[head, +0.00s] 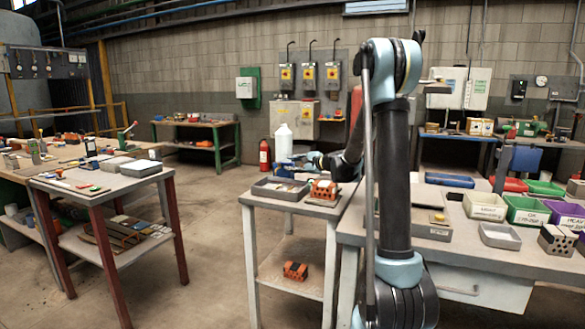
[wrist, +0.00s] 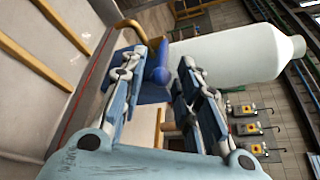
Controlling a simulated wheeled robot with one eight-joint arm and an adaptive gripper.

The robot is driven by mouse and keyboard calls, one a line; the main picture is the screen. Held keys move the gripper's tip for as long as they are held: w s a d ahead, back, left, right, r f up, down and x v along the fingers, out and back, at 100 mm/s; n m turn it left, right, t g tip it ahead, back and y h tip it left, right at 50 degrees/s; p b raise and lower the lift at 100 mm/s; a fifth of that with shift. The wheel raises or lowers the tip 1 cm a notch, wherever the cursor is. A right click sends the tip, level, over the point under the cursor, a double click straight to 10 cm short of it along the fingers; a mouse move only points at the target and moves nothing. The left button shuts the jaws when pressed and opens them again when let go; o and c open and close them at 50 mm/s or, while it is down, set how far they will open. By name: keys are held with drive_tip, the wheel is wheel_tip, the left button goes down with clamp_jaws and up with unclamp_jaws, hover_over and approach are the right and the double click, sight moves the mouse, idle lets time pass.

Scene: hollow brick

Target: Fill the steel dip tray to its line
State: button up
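In the head view, a grey steel tray (head: 281,191) sits on a small white table, with something pale inside. In the wrist view, turned on its side, a pale grey tray wall with a red line (wrist: 94,63) shows at left. A white bottle (head: 284,142) stands upright behind the tray; it is also large in the wrist view (wrist: 232,55). At its base are a blue tap with a rounded lever (wrist: 158,75) and a curved brown spout (wrist: 127,26). My gripper (wrist: 164,57) has fingers apart on either side of the lever, with gaps visible. The liquid level is unclear.
A holed orange brick (head: 324,189) stands right of the tray; another (head: 295,271) is on the shelf below. The right workbench (head: 470,252) holds bins and a small grey tray (head: 500,236). A red-legged table (head: 110,187) is left, with clear floor between.

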drive_tip(key=shift+w+a+f, duration=0.1)
drive_tip(key=shift+w+a, duration=0.25)
drive_tip(key=shift+a, duration=0.05)
clamp_jaws()
drive_tip(key=shift+d, duration=0.15)
